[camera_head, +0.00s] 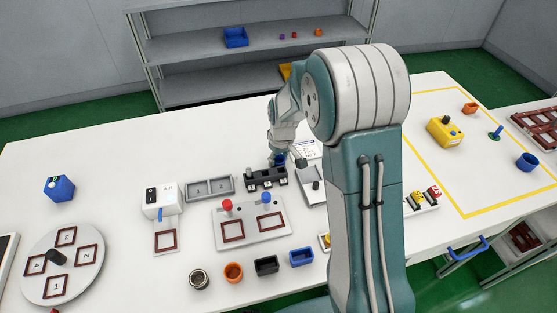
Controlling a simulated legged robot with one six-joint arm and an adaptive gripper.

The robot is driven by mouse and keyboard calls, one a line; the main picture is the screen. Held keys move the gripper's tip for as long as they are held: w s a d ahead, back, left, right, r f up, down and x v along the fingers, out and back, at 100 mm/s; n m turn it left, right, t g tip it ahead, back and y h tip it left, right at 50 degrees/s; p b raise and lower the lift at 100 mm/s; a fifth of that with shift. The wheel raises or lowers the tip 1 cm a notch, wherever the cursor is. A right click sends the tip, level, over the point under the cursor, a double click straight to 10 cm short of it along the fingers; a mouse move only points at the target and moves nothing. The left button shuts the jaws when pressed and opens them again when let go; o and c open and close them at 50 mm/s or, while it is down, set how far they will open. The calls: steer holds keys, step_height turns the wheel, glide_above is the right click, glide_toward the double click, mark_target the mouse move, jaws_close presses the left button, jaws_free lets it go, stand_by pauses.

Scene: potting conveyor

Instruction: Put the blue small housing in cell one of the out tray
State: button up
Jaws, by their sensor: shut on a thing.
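My gripper (279,157) is over the far middle of the white table, just above a black slotted block, and is partly hidden by my arm. It is shut on a small dark blue thing (279,160), whose shape I can barely make out. A blue rectangular housing (301,258) with an open top stands at the near edge of the table, right of a black one. A brown tray with cells (540,124) is at the far right, cut by the picture edge. I cannot read any cell label on it, nor tell whether it is the out tray.
The black block (266,178) is beside a grey two-part tray (209,188). A fixture plate with red and blue knobs (251,222) is nearer. A round numbered plate (60,264) is at left. A yellow box (444,132) and blue cup (527,162) stand at right.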

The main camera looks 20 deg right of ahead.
steer(key=shift+r, duration=0.35)
step_height(320, 180, up, 2)
steer(key=shift+r, duration=0.2)
steer(key=s+d+r, duration=0.1)
steer(key=s+r, duration=0.9)
steer(key=s, duration=0.4)
steer(key=a+n, duration=0.1)
steer(key=a, duration=0.3)
steer(key=a+n, duration=0.1)
steer(key=a, duration=0.3)
steer(key=shift+w+a, duration=0.1)
steer(key=s+a+n, duration=0.2)
steer(key=a, duration=0.8)
glide_above(197, 190)
steer(key=s, duration=0.1)
steer(key=f, duration=0.8)
steer(key=shift+s+d+f, duration=0.15)
steer(key=shift+s+d, duration=0.05)
steer(key=shift+d, duration=0.15)
steer(key=shift+w+a+f, duration=0.25)
steer(key=shift+w+f, duration=0.3)
steer(key=shift+f, duration=0.2)
step_height(197, 190, down, 3)
steer(key=shift+r, duration=0.1)
